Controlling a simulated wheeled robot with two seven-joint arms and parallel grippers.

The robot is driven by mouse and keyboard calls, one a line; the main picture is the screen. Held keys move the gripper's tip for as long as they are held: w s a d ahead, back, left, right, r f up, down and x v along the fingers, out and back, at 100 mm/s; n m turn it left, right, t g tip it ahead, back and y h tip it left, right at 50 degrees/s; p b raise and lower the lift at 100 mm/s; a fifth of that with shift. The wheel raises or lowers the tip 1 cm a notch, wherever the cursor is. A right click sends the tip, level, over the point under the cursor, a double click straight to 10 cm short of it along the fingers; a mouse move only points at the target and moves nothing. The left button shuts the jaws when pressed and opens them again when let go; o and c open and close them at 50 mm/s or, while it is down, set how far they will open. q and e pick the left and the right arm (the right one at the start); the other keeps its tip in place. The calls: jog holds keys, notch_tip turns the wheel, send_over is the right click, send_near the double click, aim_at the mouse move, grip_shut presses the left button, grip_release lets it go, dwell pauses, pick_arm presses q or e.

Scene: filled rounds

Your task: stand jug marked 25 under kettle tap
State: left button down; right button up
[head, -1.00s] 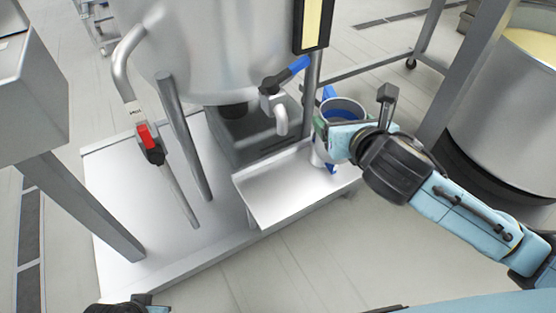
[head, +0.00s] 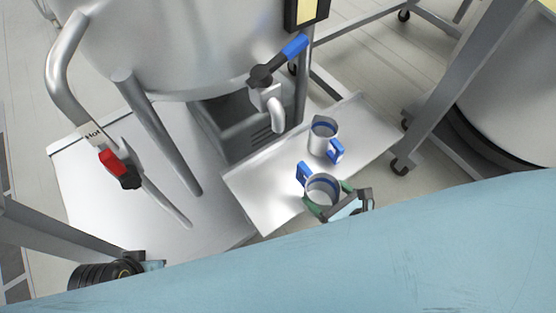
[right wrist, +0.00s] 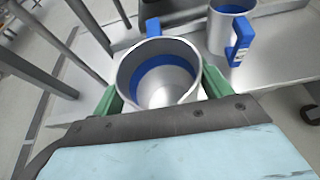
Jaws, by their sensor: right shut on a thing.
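The kettle tap (head: 274,108) has a blue lever (head: 294,47) and a bent spout pointing down over the steel shelf (head: 258,190). My right gripper (head: 327,199) is shut on a steel jug (head: 320,188) with a blue handle, in front of and right of the spout. In the right wrist view the green fingers press this jug (right wrist: 160,75) from both sides; a blue band shows inside. A second blue-handled jug (head: 323,138) stands upright on the shelf right of the spout. No number is readable on either jug. My left gripper (head: 152,265) is partly visible at lower left, its jaws unclear.
The big kettle (head: 190,45) stands behind the shelf. A pipe with a red handle (head: 112,162) marked Hot runs down its left side. A steel trolley frame (head: 430,95) and a large drum (head: 515,100) are at the right. Shelf room is bare below the spout.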

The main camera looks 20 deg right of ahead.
aim_at(312, 177)
jog(key=shift+w+a+f, duration=0.1)
jog(key=shift+w, duration=0.1)
jog(key=w+a, duration=0.1)
jog(key=w, duration=0.3)
jog(key=w+a, duration=0.1)
jog(key=w, duration=0.2)
jog(key=shift+a, duration=0.3)
pick_arm(q)
jog(key=w+d+r+t+h+b, duration=0.2)
jog(key=w+d+r+t+b, duration=0.2)
jog(key=r, duration=0.5)
jog(key=shift+w+d+r+t, duration=0.3)
jog(key=shift+w+t, duration=0.8)
jog(key=shift+w, duration=0.75)
pick_arm(e)
jog(key=x, duration=1)
jog(key=shift+w+a, duration=0.15)
jog(key=shift+w, duration=0.1)
jog(key=o, duration=1.1)
pick_arm(q)
jog(key=shift+w+d+r+t, duration=0.15)
jog(key=shift+w+t, duration=0.1)
jog(key=shift+t, duration=0.05)
pick_arm(e)
jog(key=shift+o, duration=0.2)
